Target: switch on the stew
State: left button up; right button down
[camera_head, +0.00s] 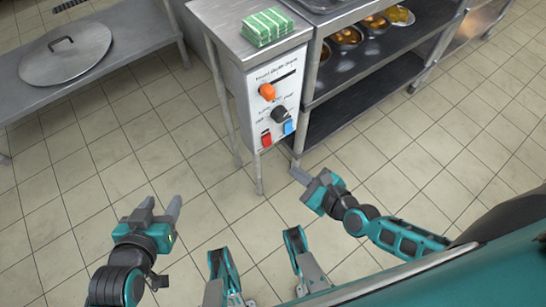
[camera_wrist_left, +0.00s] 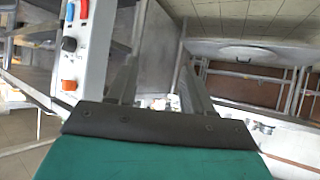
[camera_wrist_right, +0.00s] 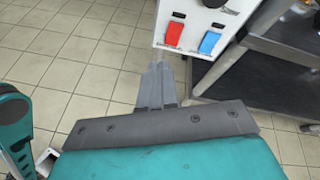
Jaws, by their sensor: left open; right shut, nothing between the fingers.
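The control panel (camera_head: 272,105) is a pale upright box on a steel stand. It carries an orange knob (camera_head: 267,92), a dark knob (camera_head: 278,114), a red switch (camera_head: 266,139) and a blue switch (camera_head: 289,127). My right gripper (camera_head: 297,173) is shut and empty, below and apart from the switches. In the right wrist view, the red switch (camera_wrist_right: 174,34) and blue switch (camera_wrist_right: 209,43) are just beyond its fingertips. My left gripper (camera_head: 161,210) is open and empty over the floor, left of the panel. No stew pot can be identified in these views.
Green packets (camera_head: 267,26) lie on top of the panel unit. A steel shelf unit (camera_head: 375,60) with several bowls of food stands to the right. A round lid (camera_head: 65,53) lies on a low steel table at the left. The tiled floor between is clear.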

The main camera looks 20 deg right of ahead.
pick_arm(q)
jog(key=shift+w+a+f+b, duration=0.2)
jog(key=shift+f+b, duration=0.25)
jog(key=shift+b, duration=0.15)
pick_arm(e)
jog(key=f+m, duration=0.1)
jog(key=d+f+m, duration=0.1)
jog(key=m, duration=0.1)
jog(key=d+f+m, duration=0.1)
jog(key=shift+w+f+m+h, duration=0.1)
jog(key=shift+w+m+h, duration=0.1)
jog(key=shift+m+h, duration=0.15)
pick_arm(q)
jog(key=shift+d, duration=0.1)
pick_arm(e)
jog(key=b, duration=0.3)
send_near(267, 141)
notch_tip(267, 141, down, 5)
pick_arm(q)
jog(key=shift+d+f+h, duration=0.3)
jog(key=shift+d+f, duration=0.2)
jog(key=shift+f, duration=0.4)
pick_arm(e)
jog(key=w, duration=0.1)
jog(key=w+a, duration=0.1)
jog(key=w, duration=0.3)
jog(key=shift+w+a+f, duration=0.1)
jog(key=shift+w+a, duration=0.1)
jog(key=shift+a, duration=0.05)
